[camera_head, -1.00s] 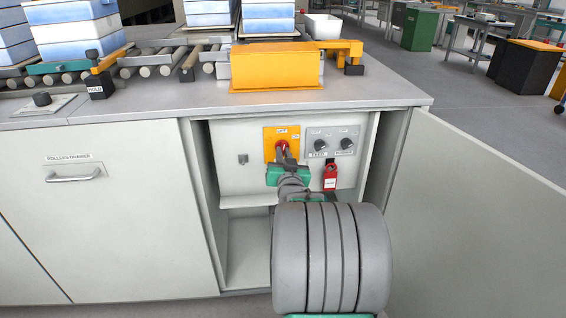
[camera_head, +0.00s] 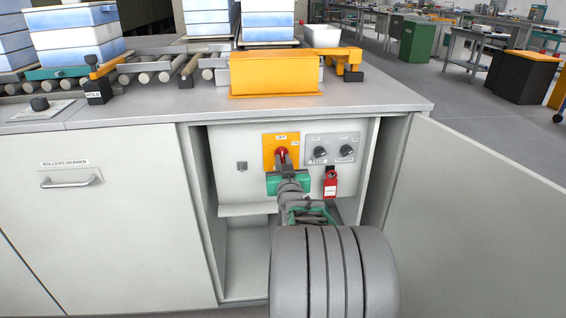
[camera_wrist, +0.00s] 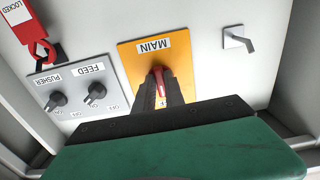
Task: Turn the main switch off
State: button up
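The main switch is a red handle on a yellow plate (camera_head: 269,143) inside the open cabinet. In the wrist view its red handle (camera_wrist: 159,79) stands upright in the picture, below the upside-down MAIN label (camera_wrist: 152,46) on the yellow plate. My gripper (camera_wrist: 161,96) has its two dark fingers close on both sides of the handle and looks shut on it. In the head view my gripper (camera_head: 282,161) reaches the switch from the front, and its fingers and green body cover the lower part of the plate. The small labels at the plate's top are too blurred to read surely.
Right of the switch are the feed knob (camera_head: 320,152) and pusher knob (camera_head: 346,150), with a red lock tag (camera_head: 330,184) below. The open cabinet door (camera_head: 465,225) stands at right. A small metal hook (camera_wrist: 238,40) sits on the panel's other side.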

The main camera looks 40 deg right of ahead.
jog(key=o, duration=0.4)
jog(key=shift+c, duration=0.2)
jog(key=p+v, duration=0.2)
jog(key=v, duration=0.5)
jog(key=shift+s+a, duration=0.25)
jog(key=shift+s, duration=0.1)
